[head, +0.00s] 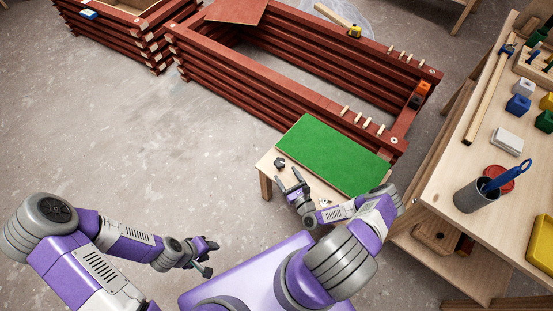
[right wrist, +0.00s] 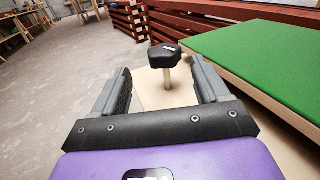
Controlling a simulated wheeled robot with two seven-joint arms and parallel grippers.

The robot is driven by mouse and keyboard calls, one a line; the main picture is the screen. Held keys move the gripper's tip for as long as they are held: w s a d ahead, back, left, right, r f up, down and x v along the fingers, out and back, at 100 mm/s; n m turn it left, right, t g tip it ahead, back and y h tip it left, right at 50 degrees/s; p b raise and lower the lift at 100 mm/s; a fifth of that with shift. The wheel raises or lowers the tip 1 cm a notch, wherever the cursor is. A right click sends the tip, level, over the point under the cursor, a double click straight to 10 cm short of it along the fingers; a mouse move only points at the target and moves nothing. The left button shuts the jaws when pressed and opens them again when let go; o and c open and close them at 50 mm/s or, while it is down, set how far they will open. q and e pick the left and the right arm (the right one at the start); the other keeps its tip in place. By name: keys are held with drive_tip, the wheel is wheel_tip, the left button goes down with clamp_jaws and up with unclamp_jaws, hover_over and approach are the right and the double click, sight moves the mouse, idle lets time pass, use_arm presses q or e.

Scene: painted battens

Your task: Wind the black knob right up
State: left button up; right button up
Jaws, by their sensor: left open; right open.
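The black knob (head: 279,162) stands on the small pale table beside the green panel. In the right wrist view the knob (right wrist: 165,55) is an angular black head with a small light mark on top, on a pale upright stem. My right gripper (head: 290,180) is open, just short of the knob on its near side. In the right wrist view the open fingers (right wrist: 161,78) point toward the knob, which shows between and beyond their tips, and nothing is gripped. My left gripper (head: 210,257) is open and empty, over the floor at the lower left.
The green panel (head: 333,152) lies right of the knob, close to the right gripper. Dark red batten frames (head: 290,94) stand behind. A workbench (head: 449,183) with a grey cup (head: 476,197) and coloured blocks is at the right. The floor (head: 150,130) at left is clear.

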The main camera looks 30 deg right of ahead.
sight(282, 167)
drive_tip(key=shift+w+d+m, duration=0.25)
drive_tip(key=shift+w+m, duration=0.05)
drive_tip(key=shift+w, duration=0.2)
drive_tip(key=shift+w+b, duration=0.6)
drive_tip(key=shift+w, duration=2.6)
drive_tip(key=c, duration=0.9)
drive_tip(key=shift+c, duration=0.2)
drive_tip(key=shift+h, duration=0.5)
